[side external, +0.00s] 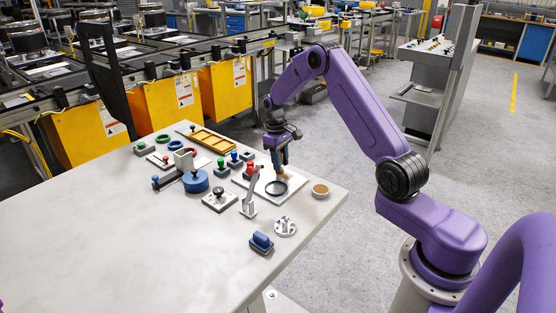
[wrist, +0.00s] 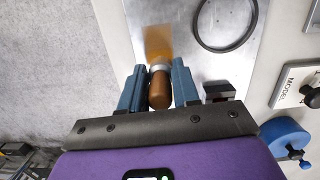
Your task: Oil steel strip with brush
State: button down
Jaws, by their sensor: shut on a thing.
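My gripper (side external: 280,152) is shut on the brush (wrist: 160,88). Its brown handle lies between the two blue fingers (wrist: 159,70), with a metal collar and flat amber bristles (wrist: 158,42) ahead. In the side view the brush (side external: 282,174) points down over a pale plate (side external: 291,197). In the wrist view the bristles overlap the plate's grey metal-looking surface (wrist: 185,47), which may be the steel strip. I cannot tell if they touch it. A dark ring (side external: 276,188) lies on the plate beside the brush; it also shows in the wrist view (wrist: 225,47).
A tan round cup (side external: 320,191) stands near the table's right edge. A grey upright lever (side external: 251,196), a round metal part (side external: 285,227), a blue block (side external: 261,243) and a blue cylinder (side external: 196,182) stand nearby. The table's left front (side external: 110,230) is clear.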

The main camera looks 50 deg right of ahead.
jog(key=shift+s, duration=2.3)
notch_tip(320, 180, up, 6)
jog(key=shift+r, duration=1.55)
